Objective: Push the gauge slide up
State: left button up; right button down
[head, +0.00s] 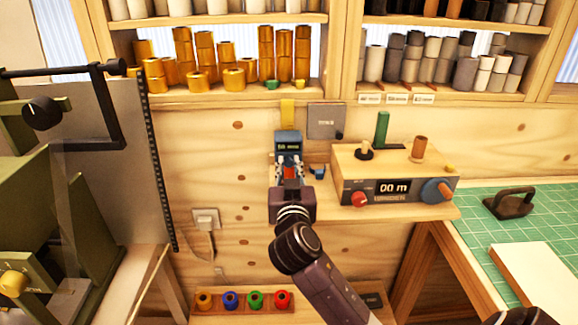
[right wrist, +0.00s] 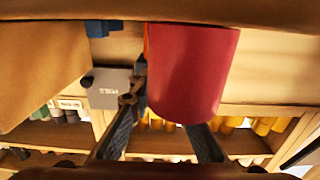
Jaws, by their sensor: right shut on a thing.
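The gauge stands at the wall in the middle of the head view, with a blue display block (head: 288,143) and a yellow strip (head: 287,112) rising above it. I cannot tell clearly which part is its slide. My right gripper (head: 290,168) is just below the blue block, its fingers pointing up toward it. A red cylinder (right wrist: 188,72) sits between the fingers of my right gripper (right wrist: 165,125); only a little red shows in the head view. The gripper is shut on it. The fingers hide the gauge's lower part.
A wooden meter box (head: 398,178) with knobs and a display stands close on the right. A small blue holder (head: 318,172) sits beside the gripper. A grey plate (head: 326,120) is on the wall. Shelves above hold gold rolls (head: 233,79) and grey rolls.

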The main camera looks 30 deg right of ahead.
aim_at(289, 138)
notch_tip(289, 138, up, 8)
jog(key=p, duration=0.5)
jog(key=shift+p, duration=0.3)
jog(key=shift+r, duration=0.1)
jog(key=c, duration=2.2)
grip_release()
jog(key=shift+c, duration=0.2)
jog(key=o, duration=0.4)
jog(key=shift+s+a, duration=0.15)
jog(key=shift+s, duration=0.05)
jog(key=v, duration=1.1)
jog(key=shift+s, duration=0.3)
